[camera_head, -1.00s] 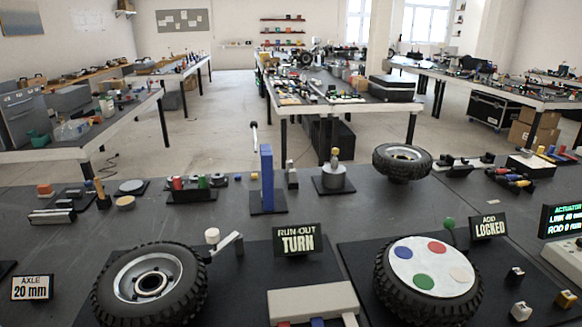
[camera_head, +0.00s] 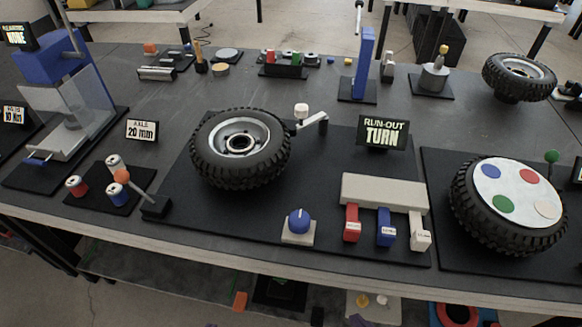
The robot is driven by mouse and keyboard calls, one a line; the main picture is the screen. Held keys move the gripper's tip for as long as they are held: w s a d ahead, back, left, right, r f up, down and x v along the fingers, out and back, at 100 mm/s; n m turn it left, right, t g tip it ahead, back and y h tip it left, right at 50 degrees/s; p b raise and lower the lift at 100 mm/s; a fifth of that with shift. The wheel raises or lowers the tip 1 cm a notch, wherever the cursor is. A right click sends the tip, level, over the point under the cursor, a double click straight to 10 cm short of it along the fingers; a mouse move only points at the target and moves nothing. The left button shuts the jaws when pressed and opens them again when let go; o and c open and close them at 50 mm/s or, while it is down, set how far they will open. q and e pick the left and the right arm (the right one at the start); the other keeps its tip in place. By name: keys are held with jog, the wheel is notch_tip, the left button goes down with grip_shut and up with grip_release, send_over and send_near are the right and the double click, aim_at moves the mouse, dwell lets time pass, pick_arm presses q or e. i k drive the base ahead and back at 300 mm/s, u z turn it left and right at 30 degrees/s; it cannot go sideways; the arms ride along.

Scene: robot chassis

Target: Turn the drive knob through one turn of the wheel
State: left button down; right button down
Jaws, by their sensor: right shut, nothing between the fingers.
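A blue knob (camera_head: 298,219) with a white mark sits on a small pale base at the front of a black board (camera_head: 220,225). I take it for the drive knob. Behind it a black-tyred wheel (camera_head: 240,148) with a grey hub lies tilted on the same board. A small arm with a white cap (camera_head: 301,111) stands beside the tyre's right edge. Neither of my grippers is in the head view, and nothing touches the knob or wheel.
A beige block (camera_head: 384,193) with red, blue and white tabs is right of the knob. A second wheel (camera_head: 510,235) with coloured discs is further right. Cans and an orange-balled lever (camera_head: 122,176) stand left. The board around the knob is clear.

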aim_at(299, 221)
jog(key=z, duration=0.4)
jog(key=k, duration=1.05)
jog(key=u, duration=0.95)
jog(key=i, duration=0.5)
jog(key=u, duration=0.05)
